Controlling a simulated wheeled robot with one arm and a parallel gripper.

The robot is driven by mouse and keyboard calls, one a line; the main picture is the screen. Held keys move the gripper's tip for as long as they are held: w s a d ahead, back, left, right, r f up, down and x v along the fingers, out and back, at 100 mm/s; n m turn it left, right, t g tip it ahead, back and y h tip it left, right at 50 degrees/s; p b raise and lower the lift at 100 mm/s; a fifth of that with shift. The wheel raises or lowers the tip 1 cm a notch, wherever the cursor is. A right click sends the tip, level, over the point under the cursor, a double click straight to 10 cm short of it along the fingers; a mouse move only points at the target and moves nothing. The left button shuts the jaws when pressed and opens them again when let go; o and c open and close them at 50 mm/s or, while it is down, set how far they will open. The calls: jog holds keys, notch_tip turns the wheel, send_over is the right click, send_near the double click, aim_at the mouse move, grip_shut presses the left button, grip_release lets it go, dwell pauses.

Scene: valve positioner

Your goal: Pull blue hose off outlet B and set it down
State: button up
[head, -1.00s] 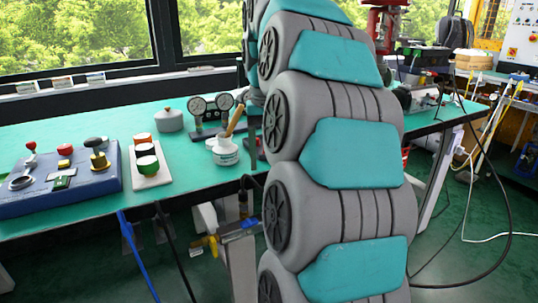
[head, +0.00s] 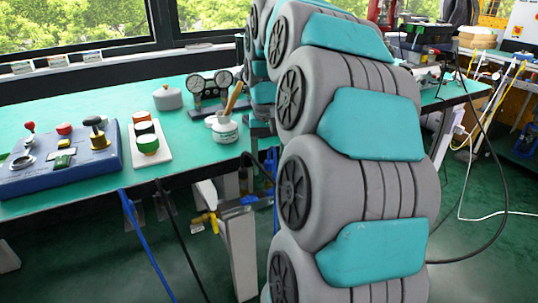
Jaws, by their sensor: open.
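A blue hose (head: 141,240) hangs from the front edge of the bench, runs down and to the right, and leaves the bottom of the view. Its upper end is at a small grey bracket under the edge; I cannot read any outlet letter. A second blue line (head: 271,172) shows partly beside my arm, near a valve with a yellow handle (head: 203,218). Which outlet it belongs to cannot be told. My arm rises in front of the bench and bends away over it. Its far end is hidden behind the nearer links, and my gripper cannot be made out.
A black hose (head: 178,236) hangs just right of the blue one. The green bench (head: 60,107) carries a blue control panel (head: 25,184), a white plate with round buttons (head: 150,160), a white jar (head: 224,131) and twin gauges (head: 209,86). Cables trail on the floor at right.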

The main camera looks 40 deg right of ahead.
grip_shut()
dwell(0.5)
dwell(0.5)
dwell(1.4)
